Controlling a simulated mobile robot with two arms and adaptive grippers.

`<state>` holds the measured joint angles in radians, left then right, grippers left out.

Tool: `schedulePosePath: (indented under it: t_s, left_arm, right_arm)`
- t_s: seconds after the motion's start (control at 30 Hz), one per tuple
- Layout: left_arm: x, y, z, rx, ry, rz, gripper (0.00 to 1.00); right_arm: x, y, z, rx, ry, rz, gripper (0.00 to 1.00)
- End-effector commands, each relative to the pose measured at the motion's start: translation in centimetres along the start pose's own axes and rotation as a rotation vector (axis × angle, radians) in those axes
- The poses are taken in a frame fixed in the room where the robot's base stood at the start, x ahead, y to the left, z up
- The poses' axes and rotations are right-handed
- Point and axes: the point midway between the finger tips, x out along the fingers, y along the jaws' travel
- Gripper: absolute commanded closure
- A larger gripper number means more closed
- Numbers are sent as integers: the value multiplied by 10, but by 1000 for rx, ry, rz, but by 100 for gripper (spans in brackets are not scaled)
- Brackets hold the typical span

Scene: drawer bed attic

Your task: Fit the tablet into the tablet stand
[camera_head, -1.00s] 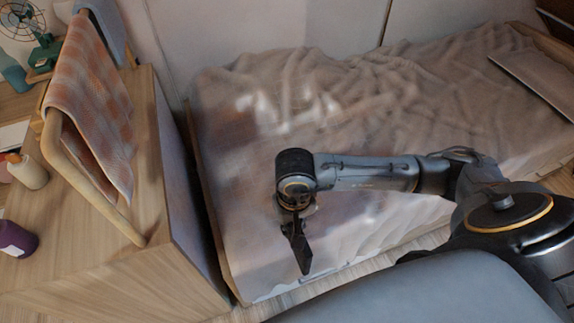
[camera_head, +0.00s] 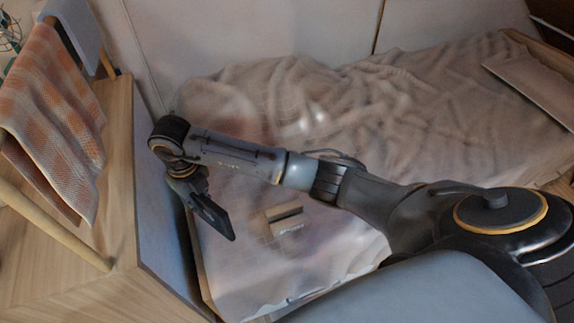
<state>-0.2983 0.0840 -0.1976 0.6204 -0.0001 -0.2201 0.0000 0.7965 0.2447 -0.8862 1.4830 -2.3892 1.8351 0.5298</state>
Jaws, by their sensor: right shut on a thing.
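My right gripper (camera_head: 188,186) is shut on the tablet (camera_head: 213,217), a dark, thin, flat slab. The tablet hangs tilted from the gripper, its lower end slanting down to the right, above the left end of the bed. The tablet stand (camera_head: 286,218) looks like a small light wooden block with a darker slot across it. It sits on the bed cover, right of the tablet and apart from it, just below my right forearm. The fingers are small and dark, and their exact contact on the tablet is hard to see. My left gripper is out of view.
The bed (camera_head: 400,110) has a rumpled cover and a flat panel or cushion (camera_head: 528,82) at its far right. A wooden cabinet (camera_head: 122,190) stands close on the left, with a towel rack holding a checked towel (camera_head: 55,120). The cover around the stand is clear.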

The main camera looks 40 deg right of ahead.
Motion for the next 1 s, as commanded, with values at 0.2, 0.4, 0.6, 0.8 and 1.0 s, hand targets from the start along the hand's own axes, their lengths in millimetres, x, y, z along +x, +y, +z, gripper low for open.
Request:
schedulePosePath:
  t_s: [0.2, 0.4, 0.6, 0.8, 1.0]
  left_arm:
    - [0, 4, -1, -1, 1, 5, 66]
    - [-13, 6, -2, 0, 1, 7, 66]
    - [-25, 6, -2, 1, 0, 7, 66]
    - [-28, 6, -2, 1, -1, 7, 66]
    - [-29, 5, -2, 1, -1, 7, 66]
  right_arm:
    - [0, 2, 4, 162, 2, 1, 100]
    - [16, -30, -21, 174, 5, -1, 100]
    - [37, -69, -51, 171, 4, -1, 100]
    - [74, -90, -66, 169, 2, 0, 100]
    - [89, -99, -72, 167, 0, 1, 100]
